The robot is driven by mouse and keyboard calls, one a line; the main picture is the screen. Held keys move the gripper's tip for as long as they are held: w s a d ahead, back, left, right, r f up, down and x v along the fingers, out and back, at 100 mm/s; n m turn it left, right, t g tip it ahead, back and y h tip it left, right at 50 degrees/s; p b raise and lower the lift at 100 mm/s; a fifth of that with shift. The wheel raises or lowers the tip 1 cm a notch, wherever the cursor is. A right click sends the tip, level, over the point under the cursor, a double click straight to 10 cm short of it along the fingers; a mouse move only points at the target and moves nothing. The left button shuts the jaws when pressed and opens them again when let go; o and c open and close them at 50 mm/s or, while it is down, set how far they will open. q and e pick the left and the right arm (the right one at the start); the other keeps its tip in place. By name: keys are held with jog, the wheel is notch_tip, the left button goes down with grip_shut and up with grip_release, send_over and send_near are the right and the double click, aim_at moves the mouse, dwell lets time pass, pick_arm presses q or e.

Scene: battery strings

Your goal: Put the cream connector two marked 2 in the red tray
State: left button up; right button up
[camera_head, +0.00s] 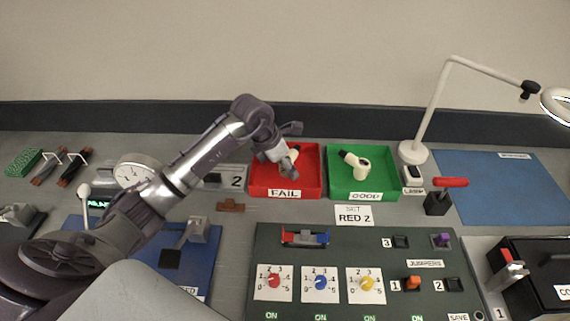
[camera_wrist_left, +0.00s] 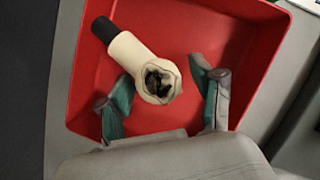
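My left gripper (camera_head: 287,164) is over the red tray (camera_head: 257,184), labelled FAIL. In the left wrist view its teal-padded fingers (camera_wrist_left: 165,98) are apart. A cream connector with a black end (camera_wrist_left: 135,53) is in the red tray (camera_wrist_left: 82,88), just beyond and partly between the fingers. The left finger is close to it; a gap shows at the right finger. In the head view this connector (camera_head: 293,155) is mostly hidden by the gripper. No number is readable on it. My right gripper is not in view.
A green tray (camera_head: 336,192) labelled GOOD, right of the red one, holds another cream connector (camera_head: 355,163). A white lamp (camera_head: 432,100) stands behind. A grey fixture marked 2 (camera_head: 213,180) is left of the red tray. A switch panel (camera_head: 330,244) lies in front.

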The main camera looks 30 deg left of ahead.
pick_arm(q)
jog(key=shift+r, duration=0.1)
jog(key=b+v, duration=0.1)
jog(key=v, duration=1.1)
